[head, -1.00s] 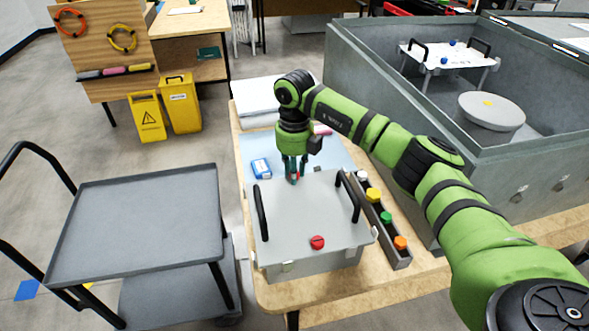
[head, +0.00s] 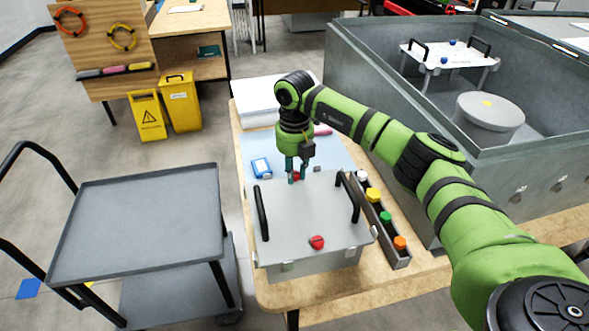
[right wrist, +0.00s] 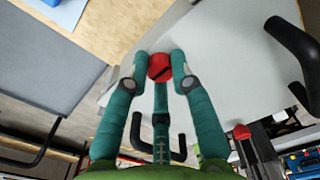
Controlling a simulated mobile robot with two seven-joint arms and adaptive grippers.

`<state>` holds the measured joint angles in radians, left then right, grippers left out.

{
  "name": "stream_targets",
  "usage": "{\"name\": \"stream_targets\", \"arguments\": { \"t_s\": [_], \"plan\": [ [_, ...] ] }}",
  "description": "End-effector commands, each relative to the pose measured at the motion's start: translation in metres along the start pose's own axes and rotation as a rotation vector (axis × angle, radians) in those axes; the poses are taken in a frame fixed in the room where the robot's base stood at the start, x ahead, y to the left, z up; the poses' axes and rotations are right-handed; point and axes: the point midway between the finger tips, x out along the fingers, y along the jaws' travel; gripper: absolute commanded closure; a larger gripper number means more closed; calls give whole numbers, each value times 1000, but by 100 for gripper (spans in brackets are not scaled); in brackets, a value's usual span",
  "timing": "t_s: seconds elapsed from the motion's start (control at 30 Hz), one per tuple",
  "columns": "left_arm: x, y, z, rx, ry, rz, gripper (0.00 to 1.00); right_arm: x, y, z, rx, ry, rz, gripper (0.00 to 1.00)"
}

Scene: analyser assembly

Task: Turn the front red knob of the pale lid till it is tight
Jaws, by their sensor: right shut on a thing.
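The pale lid (head: 290,215) lies on a grey box on the wooden table, with a black handle at each side. One red knob (head: 317,242) sits near the lid's near edge, free of any gripper. A second red knob (head: 296,177) is at the lid's far edge, mostly hidden by my right gripper (head: 297,179). In the right wrist view this knob (right wrist: 160,68), with a dark slot line, sits between the fingertips of my right gripper (right wrist: 159,62), which is shut on it. The fingers point down at the lid. My left gripper is not in view.
A narrow tray (head: 402,257) of coloured knobs stands right of the lid. A blue-and-white box (head: 261,167) lies on the pale mat behind it. A grey trolley (head: 135,220) stands left, a big grey tank (head: 370,110) right.

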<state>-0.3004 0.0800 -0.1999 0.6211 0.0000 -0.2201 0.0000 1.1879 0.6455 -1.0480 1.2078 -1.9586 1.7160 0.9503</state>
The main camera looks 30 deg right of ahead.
Motion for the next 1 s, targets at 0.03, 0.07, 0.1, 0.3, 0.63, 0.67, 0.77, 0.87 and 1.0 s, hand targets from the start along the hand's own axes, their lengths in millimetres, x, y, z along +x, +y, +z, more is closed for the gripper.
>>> {"name": "stream_targets", "arguments": {
  "t_s": [0.03,0.07,0.1,0.3,0.63,0.67,0.77,0.87,1.0],
  "plan": [
    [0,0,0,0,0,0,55,0,0,-1,-1,3,-1,100],
    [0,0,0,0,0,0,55,0,0,-1,-1,2,-1,64],
    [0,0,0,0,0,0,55,0,0,-1,-1,2,-1,52],
    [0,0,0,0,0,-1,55,0,0,0,-3,1,-1,52],
    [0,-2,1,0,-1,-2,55,-22,0,1,-3,-4,2,52],
    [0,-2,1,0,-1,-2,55,-28,0,1,-3,-4,3,52],
    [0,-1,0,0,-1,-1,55,-50,0,1,-3,-4,2,52],
    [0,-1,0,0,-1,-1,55,-72,0,0,-3,-3,2,52],
    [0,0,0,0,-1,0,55,-98,0,0,-3,-2,1,52]
  ]
}}
